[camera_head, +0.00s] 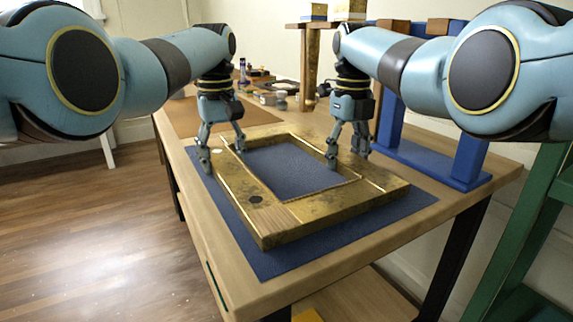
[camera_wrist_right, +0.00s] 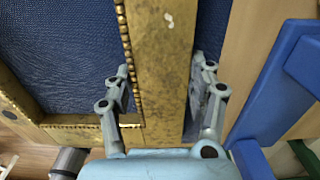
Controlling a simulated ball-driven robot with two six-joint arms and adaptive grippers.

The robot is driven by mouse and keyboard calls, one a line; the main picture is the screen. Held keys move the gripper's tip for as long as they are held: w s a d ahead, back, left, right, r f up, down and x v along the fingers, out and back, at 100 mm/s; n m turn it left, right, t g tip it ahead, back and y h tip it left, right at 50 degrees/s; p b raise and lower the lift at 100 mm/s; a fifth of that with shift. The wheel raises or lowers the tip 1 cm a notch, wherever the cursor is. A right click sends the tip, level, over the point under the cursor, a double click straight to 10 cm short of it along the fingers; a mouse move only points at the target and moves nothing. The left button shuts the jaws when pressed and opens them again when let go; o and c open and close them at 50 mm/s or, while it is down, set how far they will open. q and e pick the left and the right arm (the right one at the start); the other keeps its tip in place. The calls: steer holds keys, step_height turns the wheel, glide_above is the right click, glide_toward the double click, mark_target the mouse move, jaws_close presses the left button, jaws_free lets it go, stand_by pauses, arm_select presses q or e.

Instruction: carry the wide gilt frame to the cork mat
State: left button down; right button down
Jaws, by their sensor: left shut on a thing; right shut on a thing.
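The wide gilt frame (camera_head: 325,207) is a flat golden rectangle with an open middle, over a dark blue mat (camera_head: 270,265) on the wooden table. I cannot tell whether it touches the mat. My left gripper (camera_head: 222,152) is shut on the frame's left bar. My right gripper (camera_head: 347,155) is shut on its right bar. In the right wrist view the fingers (camera_wrist_right: 162,95) straddle the gilt bar (camera_wrist_right: 160,50), one on each side. The cork mat (camera_head: 200,115) looks like the brown sheet farther back on the table, partly hidden by my left arm.
A blue stand (camera_head: 430,160) rises at the table's right side. Small jars (camera_head: 272,97) and other small items sit at the back, near a wooden stand (camera_head: 309,65). A green rack (camera_head: 530,225) is at the right, beyond the table edge.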

arm_select(q)
steer(key=shift+r, duration=0.1)
arm_select(e)
steer(key=shift+r, duration=0.1)
